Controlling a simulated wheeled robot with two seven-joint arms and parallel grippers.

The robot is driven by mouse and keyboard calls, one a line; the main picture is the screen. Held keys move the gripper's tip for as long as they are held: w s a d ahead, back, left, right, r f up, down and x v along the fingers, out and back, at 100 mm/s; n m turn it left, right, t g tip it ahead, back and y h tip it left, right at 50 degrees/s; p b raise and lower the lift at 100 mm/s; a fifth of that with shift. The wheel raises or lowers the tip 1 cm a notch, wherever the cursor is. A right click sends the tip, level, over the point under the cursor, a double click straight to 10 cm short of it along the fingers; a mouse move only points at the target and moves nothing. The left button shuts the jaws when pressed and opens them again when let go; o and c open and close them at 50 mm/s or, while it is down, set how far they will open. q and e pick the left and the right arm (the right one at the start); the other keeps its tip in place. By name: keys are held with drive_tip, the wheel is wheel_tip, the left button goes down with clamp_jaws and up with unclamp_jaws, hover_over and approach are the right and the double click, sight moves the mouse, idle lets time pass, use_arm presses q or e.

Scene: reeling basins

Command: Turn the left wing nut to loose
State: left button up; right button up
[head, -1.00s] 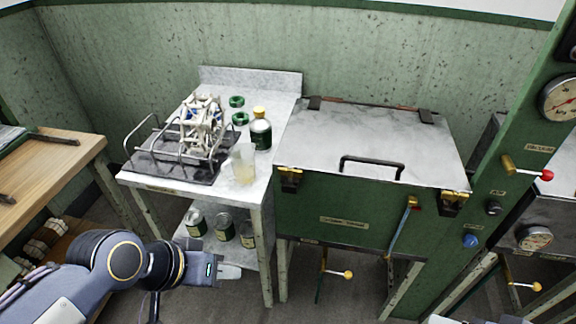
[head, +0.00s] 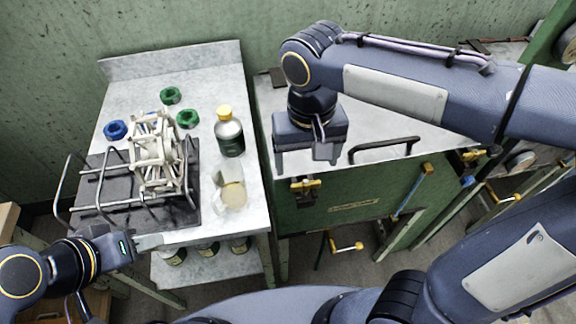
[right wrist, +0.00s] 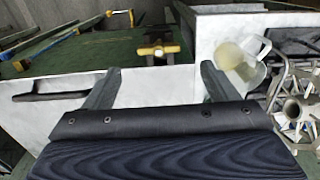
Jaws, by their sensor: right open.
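The left wing nut (head: 305,186) is a yellow brass piece on a dark latch at the front left edge of the green tank (head: 345,207). It also shows in the right wrist view (right wrist: 157,49), beyond and between the fingertips, its wings running crosswise. My right gripper (head: 306,165) is open and empty, pointing down over the tank's front left edge. In the right wrist view, its two fingers (right wrist: 160,69) stand wide apart and touch nothing that I can see. My left gripper (head: 149,242) is low at the table's front edge, away from the tank; its finger gap is unclear.
A dark lid handle (head: 384,149) is right of my right gripper. A glass beaker (head: 230,187) and a yellow-capped bottle (head: 229,133) stand on the table to the left, beside a wire rack (head: 88,190) and a white reel (head: 155,155). A blue-handled lever (head: 412,192) hangs at the tank front.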

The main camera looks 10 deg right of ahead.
sight(306, 182)
wheel_tip(306, 182, down, 7)
drive_tip(key=shift+d+r, duration=0.1)
idle(0.3)
drive_tip(key=c, duration=1)
